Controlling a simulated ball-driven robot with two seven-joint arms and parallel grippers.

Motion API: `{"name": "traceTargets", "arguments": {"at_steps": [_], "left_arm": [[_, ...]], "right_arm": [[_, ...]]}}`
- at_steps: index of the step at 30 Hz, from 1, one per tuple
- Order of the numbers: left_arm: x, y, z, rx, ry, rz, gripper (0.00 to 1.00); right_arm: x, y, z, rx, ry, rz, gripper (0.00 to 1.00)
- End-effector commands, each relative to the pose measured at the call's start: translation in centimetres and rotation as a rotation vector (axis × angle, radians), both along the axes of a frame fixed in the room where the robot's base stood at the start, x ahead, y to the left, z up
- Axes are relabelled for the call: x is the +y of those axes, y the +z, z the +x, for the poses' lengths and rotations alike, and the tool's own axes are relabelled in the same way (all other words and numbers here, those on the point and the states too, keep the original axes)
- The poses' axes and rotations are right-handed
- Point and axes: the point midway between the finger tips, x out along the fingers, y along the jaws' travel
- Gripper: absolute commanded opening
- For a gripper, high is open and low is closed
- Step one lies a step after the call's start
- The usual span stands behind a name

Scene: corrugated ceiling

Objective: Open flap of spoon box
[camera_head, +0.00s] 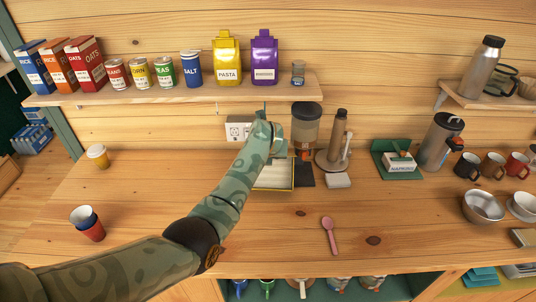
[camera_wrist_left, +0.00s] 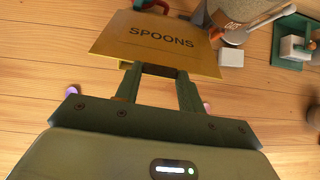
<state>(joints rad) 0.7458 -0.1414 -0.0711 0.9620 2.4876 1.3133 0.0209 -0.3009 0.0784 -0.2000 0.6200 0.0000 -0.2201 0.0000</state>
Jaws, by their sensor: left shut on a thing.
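The spoon box (camera_head: 273,182) stands on the counter below the shelf, partly hidden by my left arm; its pale inside and yellow rim show. In the left wrist view, a yellow panel marked SPOONS (camera_wrist_left: 160,40), which looks like its flap, lies at my fingertips. My left gripper (camera_wrist_left: 158,72) is shut on the near edge of this panel. In the head view, my left gripper (camera_head: 265,124) is above the back of the box and its fingers are hard to make out. A pink spoon (camera_head: 330,235) lies on the counter in front. My right gripper is not in view.
A coffee grinder (camera_head: 305,125) and a tall steel tool (camera_head: 336,140) stand right of the box. A wall socket (camera_head: 238,128) is behind. A shelf (camera_head: 180,93) with cans and boxes runs above. Stacked cups (camera_head: 88,222) stand left; the front counter is mostly clear.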

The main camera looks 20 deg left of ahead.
Motion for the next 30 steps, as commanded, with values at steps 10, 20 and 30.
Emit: {"name": "traceTargets", "arguments": {"at_steps": [10,20,30], "left_arm": [[0.05,0.11,0.06,-0.003,0.001,0.001,0.0],[0.06,0.16,0.08,-0.004,0.0,0.002,0.62],[-0.11,0.92,-0.39,-0.005,0.001,0.0,0.62]], "right_arm": [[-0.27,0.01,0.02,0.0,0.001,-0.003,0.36],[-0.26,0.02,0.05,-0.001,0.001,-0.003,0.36],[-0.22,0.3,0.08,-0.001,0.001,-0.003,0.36]]}}
